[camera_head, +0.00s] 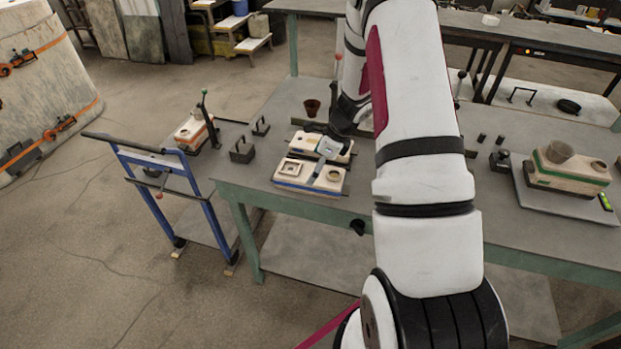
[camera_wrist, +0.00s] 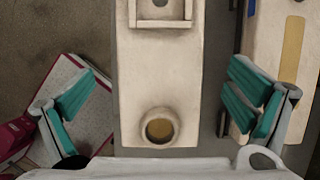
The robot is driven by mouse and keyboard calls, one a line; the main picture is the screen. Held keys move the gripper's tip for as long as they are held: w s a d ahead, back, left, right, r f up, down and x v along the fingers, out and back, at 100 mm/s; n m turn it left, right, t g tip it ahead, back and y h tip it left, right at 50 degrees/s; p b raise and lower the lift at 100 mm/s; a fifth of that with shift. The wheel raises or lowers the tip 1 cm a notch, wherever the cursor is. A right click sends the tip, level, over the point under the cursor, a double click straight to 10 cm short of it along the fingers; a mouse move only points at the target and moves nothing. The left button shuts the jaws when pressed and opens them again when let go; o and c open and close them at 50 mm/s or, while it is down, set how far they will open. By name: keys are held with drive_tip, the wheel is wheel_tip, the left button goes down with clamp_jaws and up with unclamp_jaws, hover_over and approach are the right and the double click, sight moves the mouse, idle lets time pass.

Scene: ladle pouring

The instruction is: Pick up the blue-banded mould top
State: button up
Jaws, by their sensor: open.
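The blue-banded mould top (camera_head: 308,181) is a pale block with a blue stripe, lying near the front left of the green-legged table. It has a square raised frame at one end and a round cup at the other. In the wrist view the pale block (camera_wrist: 160,75) runs between the fingers, frame at the top, cup near the bottom. My gripper (camera_head: 321,164) is over the block, open and empty. In the wrist view its teal-padded fingers (camera_wrist: 163,100) stand apart on either side of the block, neither seen touching it. The blue stripe is hidden there.
Another pale mould block (camera_head: 338,155) lies close behind, also at the right of the wrist view (camera_wrist: 292,50). A green-banded mould (camera_head: 570,172) stands on a board at right.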

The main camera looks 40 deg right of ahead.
sight(310, 172)
drive_tip(key=shift+p+x, duration=0.55)
drive_tip(key=shift+x, duration=1.85)
drive_tip(key=c, duration=2)
drive_tip(key=shift+w+r, duration=0.1)
drive_tip(key=shift+r, duration=0.05)
wheel_tip(310, 172, up, 9)
drive_tip(key=shift+f+b, duration=0.2)
drive_tip(key=shift+b, duration=0.6)
drive_tip(key=shift+c, duration=0.2)
drive_tip(key=shift+r, duration=0.6)
